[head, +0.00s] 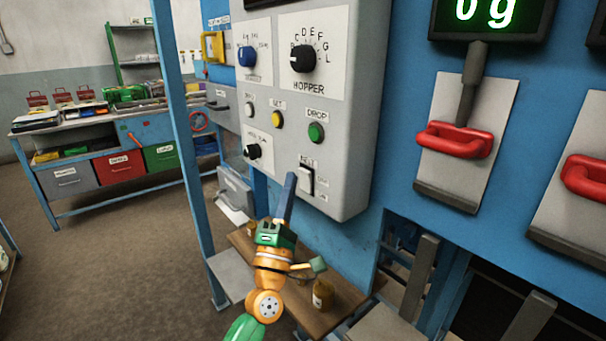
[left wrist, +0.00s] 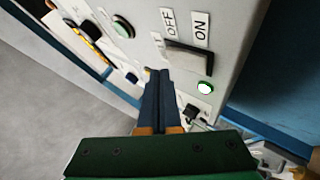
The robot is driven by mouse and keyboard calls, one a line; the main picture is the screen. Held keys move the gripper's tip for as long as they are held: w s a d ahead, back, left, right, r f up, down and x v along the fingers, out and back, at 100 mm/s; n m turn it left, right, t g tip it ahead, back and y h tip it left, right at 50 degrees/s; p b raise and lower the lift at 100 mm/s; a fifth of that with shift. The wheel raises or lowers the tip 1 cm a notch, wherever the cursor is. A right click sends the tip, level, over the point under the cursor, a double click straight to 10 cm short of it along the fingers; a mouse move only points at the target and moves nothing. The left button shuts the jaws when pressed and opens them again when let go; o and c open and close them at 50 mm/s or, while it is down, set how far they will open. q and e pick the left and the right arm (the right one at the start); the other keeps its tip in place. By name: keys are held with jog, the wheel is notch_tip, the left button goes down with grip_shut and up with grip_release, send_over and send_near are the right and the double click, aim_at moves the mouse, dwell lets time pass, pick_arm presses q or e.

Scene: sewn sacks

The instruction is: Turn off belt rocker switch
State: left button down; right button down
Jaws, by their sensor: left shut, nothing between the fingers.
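The belt rocker switch (head: 306,180) is a pale rocker in a dark frame, low on the front of the grey control box. In the left wrist view the rocker (left wrist: 188,62) shows beside the OFF and ON labels; which side is pressed I cannot tell. A small lamp (left wrist: 205,88) near it looks lit, white with a green edge. My left gripper (head: 291,176) is shut and empty, its dark blue fingers pointing up just left of the switch. In the left wrist view the fingertips (left wrist: 158,72) appear close to the rocker; contact is unclear. My right gripper is not in view.
The control box (head: 350,130) also carries a green DROP button (head: 316,132), a yellow button (head: 278,119), a white button and several knobs. A blue post (head: 183,120) stands left of my arm. A wooden shelf (head: 345,296) with a small jar lies below. Red handles hang at right.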

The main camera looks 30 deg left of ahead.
pick_arm(q)
jog(key=shift+w, duration=0.1)
jog(key=shift+w+d, duration=0.15)
jog(key=shift+w, duration=0.2)
jog(key=shift+w+d+r, duration=0.1)
jog(key=shift+w+d, duration=0.05)
jog(key=shift+w, duration=0.15)
dwell(0.7)
jog(key=shift+s, duration=0.1)
jog(key=shift+s+a, duration=0.35)
jog(key=shift+s, duration=0.35)
jog(key=s, duration=0.1)
jog(key=s+a, duration=0.1)
jog(key=s, duration=0.2)
jog(key=shift+s+a+f, duration=0.3)
jog(key=shift+a+f, duration=0.1)
